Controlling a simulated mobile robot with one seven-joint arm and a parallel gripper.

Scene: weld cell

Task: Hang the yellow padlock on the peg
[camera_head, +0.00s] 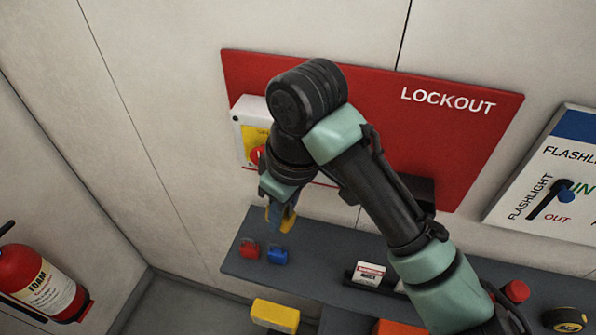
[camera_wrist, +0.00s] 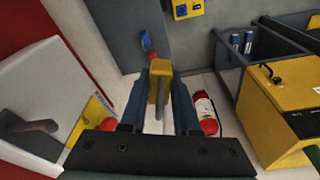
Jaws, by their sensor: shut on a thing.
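The yellow padlock (camera_head: 288,221) is held between the fingers of my gripper (camera_head: 281,213), in the air above the left end of the shelf. In the wrist view the yellow padlock body (camera_wrist: 158,82) sits between the two dark blue fingers (camera_wrist: 167,100), with its pale shackle running back toward the palm. The red lockout board (camera_head: 455,140) is on the wall behind my arm.
A white switch box (camera_head: 240,117) with a yellow plate and red knob is close to my gripper. A red padlock (camera_head: 249,249) and a blue padlock (camera_head: 277,256) lie on the grey shelf (camera_head: 320,275). A fire extinguisher (camera_head: 40,285) hangs at the left.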

